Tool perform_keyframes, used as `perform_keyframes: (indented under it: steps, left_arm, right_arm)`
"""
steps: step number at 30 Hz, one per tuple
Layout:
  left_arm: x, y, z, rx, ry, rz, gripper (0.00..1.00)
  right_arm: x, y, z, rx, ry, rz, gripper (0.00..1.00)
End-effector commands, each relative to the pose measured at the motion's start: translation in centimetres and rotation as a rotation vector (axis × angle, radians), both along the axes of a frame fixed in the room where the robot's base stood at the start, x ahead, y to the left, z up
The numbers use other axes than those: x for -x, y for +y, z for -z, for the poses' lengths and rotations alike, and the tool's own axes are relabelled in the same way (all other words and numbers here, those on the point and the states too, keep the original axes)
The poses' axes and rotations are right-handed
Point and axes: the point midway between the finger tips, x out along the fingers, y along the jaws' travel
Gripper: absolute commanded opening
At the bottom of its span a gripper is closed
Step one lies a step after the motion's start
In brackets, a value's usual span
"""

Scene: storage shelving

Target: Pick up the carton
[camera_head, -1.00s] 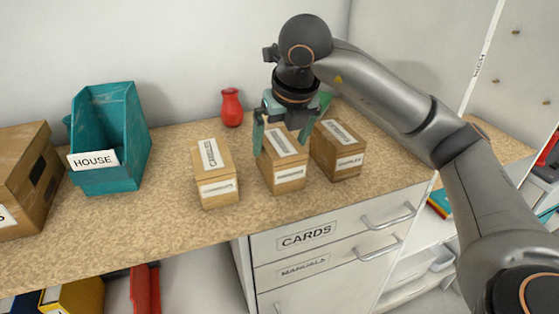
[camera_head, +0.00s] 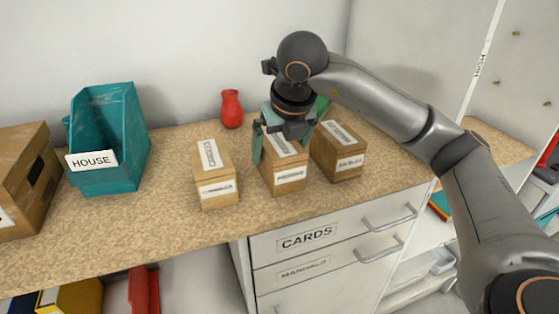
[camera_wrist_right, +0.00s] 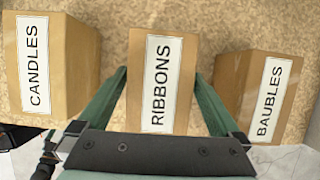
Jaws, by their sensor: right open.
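Three brown cartons with white labels stand in a row on the speckled counter. In the wrist view they read CANDLES (camera_wrist_right: 40,65), RIBBONS (camera_wrist_right: 160,75) and BAUBLES (camera_wrist_right: 266,95). In the head view these are the left carton (camera_head: 216,178), the middle carton (camera_head: 287,178) and the right carton (camera_head: 343,160). My right gripper (camera_head: 280,150) is open, pointing down over the middle carton. In the wrist view its green fingers (camera_wrist_right: 162,95) lie on either side of the RIBBONS carton, with gaps visible. My left gripper is not in view.
A teal bin labelled HOUSE (camera_head: 118,145) and a larger brown box (camera_head: 22,190) stand to the left. A red vase (camera_head: 232,108) is behind the cartons. Drawers marked CARDS (camera_head: 308,238) are below the counter (camera_head: 160,220). The left front of the counter is clear.

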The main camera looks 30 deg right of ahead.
Motion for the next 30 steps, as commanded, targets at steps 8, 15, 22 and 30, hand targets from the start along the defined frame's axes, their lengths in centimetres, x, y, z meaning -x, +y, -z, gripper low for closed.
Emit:
perform_keyframes:
  steps: [8,15,22,30]
  left_arm:
    - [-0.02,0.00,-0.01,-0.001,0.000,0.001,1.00]
    - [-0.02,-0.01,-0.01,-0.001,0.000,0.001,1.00]
    - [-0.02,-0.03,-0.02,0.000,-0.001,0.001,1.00]
    - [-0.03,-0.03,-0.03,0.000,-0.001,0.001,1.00]
  right_arm:
    - [0.00,0.01,-0.01,0.000,0.000,0.000,0.91]
    - [0.01,0.01,-0.02,0.000,0.000,0.000,0.64]
    - [0.01,0.01,-0.02,0.000,0.000,0.000,0.38]
    - [0.01,0.00,-0.02,0.000,0.000,0.000,0.08]
